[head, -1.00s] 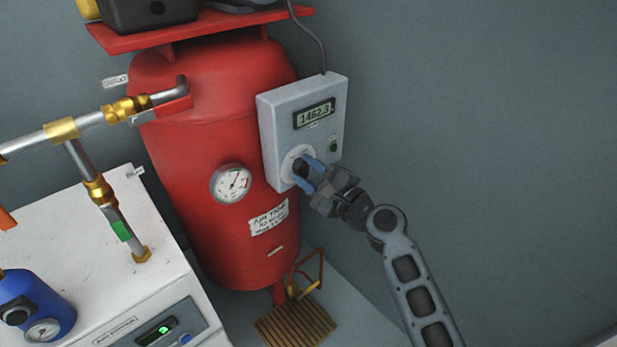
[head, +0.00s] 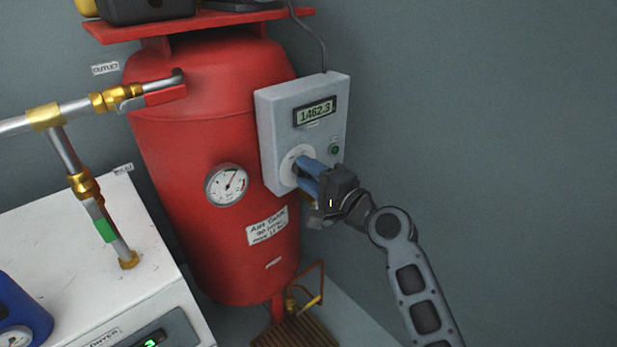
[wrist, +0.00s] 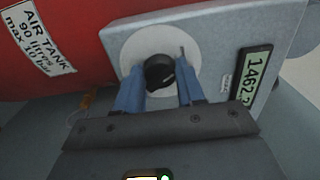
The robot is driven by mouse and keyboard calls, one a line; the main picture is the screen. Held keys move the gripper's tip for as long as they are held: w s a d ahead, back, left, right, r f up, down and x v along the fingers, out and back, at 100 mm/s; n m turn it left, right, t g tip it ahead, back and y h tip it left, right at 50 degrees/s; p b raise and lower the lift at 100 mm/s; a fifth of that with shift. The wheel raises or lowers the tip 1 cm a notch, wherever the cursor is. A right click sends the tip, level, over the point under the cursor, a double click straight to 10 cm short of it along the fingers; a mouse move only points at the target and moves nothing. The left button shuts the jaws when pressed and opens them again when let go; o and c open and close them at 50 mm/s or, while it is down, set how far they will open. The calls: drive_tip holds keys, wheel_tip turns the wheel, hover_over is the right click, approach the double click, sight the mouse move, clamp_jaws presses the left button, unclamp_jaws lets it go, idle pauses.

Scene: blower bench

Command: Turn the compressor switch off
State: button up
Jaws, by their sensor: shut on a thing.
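The compressor switch is a black rotary knob (wrist: 159,72) on a round pale plate (wrist: 196,55) at the lower left of a grey control box (head: 264,122). The box is beside the red air tank and its display (head: 315,112) reads 1462.3. My gripper (head: 299,169) is at the plate, with its blue fingers on both sides of the knob and shut on it. The fingers (wrist: 160,88) also flank the knob in the wrist view. In the head view the fingers hide most of the knob.
The red air tank (head: 215,140) with a round gauge (head: 227,185) stands left of the box. Metal pipes (head: 65,150) and a white dryer (head: 130,290) are farther left. A cable (head: 318,45) runs up from the box. The wall space at right is clear.

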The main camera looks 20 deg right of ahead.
idle(0.4)
drive_tip(key=o, duration=1)
drive_tip(key=shift+o, duration=0.2)
drive_tip(key=shift+s, duration=0.1)
drive_tip(key=v, duration=0.7)
drive_tip(key=shift+s, duration=0.3)
